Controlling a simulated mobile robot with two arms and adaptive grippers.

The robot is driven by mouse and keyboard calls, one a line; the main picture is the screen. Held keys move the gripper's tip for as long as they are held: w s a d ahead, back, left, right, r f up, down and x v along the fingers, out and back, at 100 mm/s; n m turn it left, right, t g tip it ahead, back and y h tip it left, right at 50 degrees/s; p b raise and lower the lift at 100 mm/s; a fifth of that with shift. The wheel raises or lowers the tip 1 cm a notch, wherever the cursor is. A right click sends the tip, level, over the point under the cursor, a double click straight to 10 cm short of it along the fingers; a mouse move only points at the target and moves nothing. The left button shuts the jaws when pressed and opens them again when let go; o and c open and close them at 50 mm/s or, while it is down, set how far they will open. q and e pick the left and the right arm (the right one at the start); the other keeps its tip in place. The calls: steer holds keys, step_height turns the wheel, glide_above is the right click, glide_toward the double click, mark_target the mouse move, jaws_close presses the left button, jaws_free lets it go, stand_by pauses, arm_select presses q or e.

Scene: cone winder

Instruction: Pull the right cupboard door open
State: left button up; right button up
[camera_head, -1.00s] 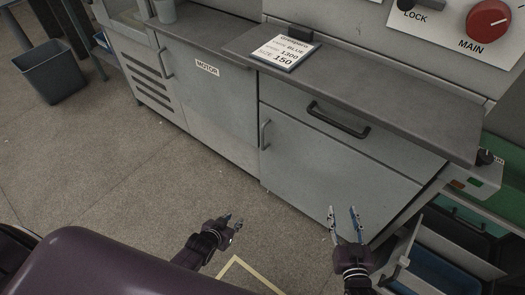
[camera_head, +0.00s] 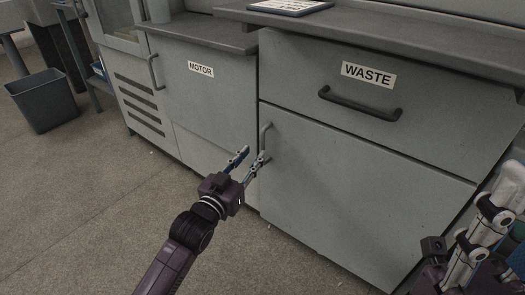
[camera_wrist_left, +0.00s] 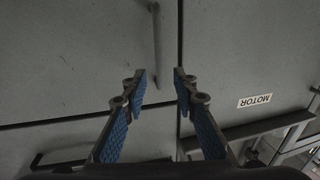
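The right cupboard door (camera_head: 345,195) is a flat grey panel below the WASTE drawer and looks shut. Its dark upright bar handle (camera_head: 266,140) is at the door's left edge. My left gripper (camera_head: 247,162) is open, with its fingertips close to the lower part of this handle. In the left wrist view the handle (camera_wrist_left: 156,45) is beyond the fingertips of the open, empty left gripper (camera_wrist_left: 160,82), roughly in line with the gap. Contact cannot be told. My right gripper (camera_head: 485,225) is at the lower right, partly cut off; its opening is unclear.
The MOTOR door (camera_head: 205,95) is left of it, with its own handle (camera_head: 153,72). The WASTE drawer (camera_head: 440,110) has a protruding handle (camera_head: 360,107) above the door. A worktop (camera_head: 400,45) overhangs. A grey bin (camera_head: 42,102) stands far left. The floor in front is clear.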

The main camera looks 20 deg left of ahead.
mark_target(262, 144)
arm_select(q)
steer(key=w+b, duration=0.1)
steer(key=w, duration=0.3)
steer(key=w+d+b, duration=0.1)
steer(key=w, duration=0.2)
steer(key=shift+w+b, duration=0.1)
steer(key=shift+b, duration=0.25)
steer(key=shift+c, duration=0.3)
jaws_close()
